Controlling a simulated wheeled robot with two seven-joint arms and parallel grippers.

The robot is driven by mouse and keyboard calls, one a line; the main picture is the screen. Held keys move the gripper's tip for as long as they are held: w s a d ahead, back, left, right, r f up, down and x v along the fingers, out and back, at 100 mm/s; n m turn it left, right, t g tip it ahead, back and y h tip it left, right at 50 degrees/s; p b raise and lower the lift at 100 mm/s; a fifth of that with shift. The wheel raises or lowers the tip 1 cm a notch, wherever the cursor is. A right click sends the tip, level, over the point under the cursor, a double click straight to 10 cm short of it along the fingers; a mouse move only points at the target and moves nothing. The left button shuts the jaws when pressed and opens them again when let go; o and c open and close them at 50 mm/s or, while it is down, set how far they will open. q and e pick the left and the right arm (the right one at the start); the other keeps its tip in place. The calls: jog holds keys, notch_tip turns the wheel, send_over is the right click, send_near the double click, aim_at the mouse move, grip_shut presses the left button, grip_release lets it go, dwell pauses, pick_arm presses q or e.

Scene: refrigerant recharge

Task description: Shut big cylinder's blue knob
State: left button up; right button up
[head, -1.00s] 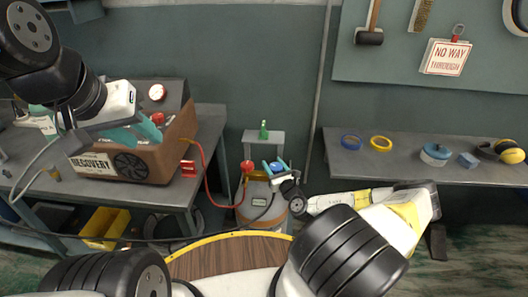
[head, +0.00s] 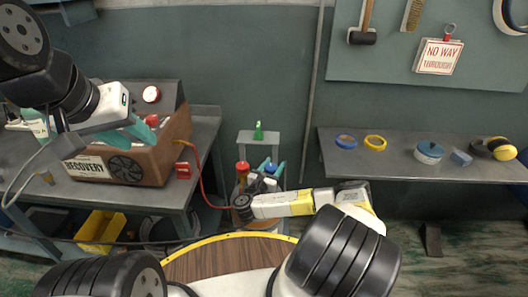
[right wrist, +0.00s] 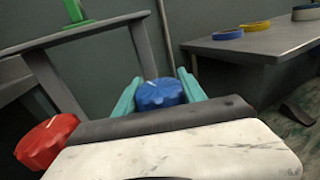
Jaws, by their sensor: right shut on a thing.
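The big cylinder (head: 262,221) stands on the floor between the two benches, mostly hidden behind my right arm. Its blue knob (head: 271,168) is on top, and it fills the gap between my fingers in the right wrist view (right wrist: 160,95). My right gripper (head: 271,171) is shut on the blue knob, with one teal finger on each side. The red knob (head: 242,167) is to the left of it and also shows in the right wrist view (right wrist: 45,142). My left gripper (head: 140,130) is in front of the recovery machine (head: 128,165); its finger gap is unclear.
A red hose (head: 203,185) runs from the machine down towards the cylinder. A small stand (head: 261,137) with a green bottle (head: 258,131) is behind the cylinder. The right bench (head: 395,158) holds tape rolls and a blue-lidded tin. A yellow bin (head: 101,232) is below left.

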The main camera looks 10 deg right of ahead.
jog(key=shift+m+g+h, duration=0.5)
jog(key=shift+h, duration=0.1)
jog(key=shift+d+r, duration=0.1)
jog(key=shift+d, duration=0.05)
jog(key=o, duration=1.4)
jog(key=shift+c, duration=0.2)
jog(key=shift+s, duration=0.1)
